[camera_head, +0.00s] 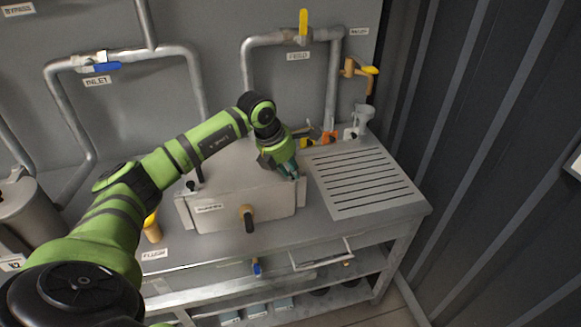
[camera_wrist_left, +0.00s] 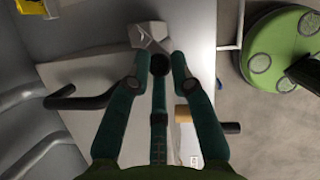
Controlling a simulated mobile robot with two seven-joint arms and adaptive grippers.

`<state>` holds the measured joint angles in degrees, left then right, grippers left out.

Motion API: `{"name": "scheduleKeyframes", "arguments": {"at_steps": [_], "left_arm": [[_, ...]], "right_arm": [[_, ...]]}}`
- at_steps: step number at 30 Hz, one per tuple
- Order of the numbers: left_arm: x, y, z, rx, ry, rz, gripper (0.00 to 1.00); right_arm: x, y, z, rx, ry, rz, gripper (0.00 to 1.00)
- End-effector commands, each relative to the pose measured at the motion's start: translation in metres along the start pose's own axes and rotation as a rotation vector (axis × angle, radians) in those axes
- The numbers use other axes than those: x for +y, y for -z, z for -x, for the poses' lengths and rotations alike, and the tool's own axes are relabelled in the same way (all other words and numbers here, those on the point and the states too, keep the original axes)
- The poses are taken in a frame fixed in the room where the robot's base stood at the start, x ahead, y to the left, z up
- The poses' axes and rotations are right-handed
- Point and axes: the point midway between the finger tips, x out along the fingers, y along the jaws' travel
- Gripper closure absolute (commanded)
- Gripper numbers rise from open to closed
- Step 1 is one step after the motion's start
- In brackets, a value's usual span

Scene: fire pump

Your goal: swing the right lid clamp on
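In the left wrist view, a grey metal clamp piece (camera_wrist_left: 150,37) lies just beyond the fingertips. A black round part (camera_wrist_left: 160,66) shows between the dark green fingers. I cannot tell whether they grip it. My right gripper is not in view.
A slotted drain board (camera_head: 365,180) lies right of the box. Orange items (camera_head: 329,137) and a grey funnel-like fitting (camera_head: 362,118) stand behind it. Pipes with blue (camera_head: 107,67) and yellow (camera_head: 303,22) valve handles run along the back wall. A ribbed dark wall is at right.

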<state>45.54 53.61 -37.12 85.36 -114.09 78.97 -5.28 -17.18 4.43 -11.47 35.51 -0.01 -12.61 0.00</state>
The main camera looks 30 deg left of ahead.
Motion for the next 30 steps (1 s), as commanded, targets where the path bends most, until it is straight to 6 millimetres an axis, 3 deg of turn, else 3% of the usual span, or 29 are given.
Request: {"name": "scheduleKeyframes", "arguments": {"at_steps": [11, 30], "left_arm": [[0.005, -0.001, 0.000, -0.008, 0.022, -0.063, 1.00], [0.026, -0.003, 0.002, -0.012, 0.202, -0.500, 1.00]], "right_arm": [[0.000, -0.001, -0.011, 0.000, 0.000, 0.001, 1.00], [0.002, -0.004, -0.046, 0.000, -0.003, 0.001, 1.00]]}}
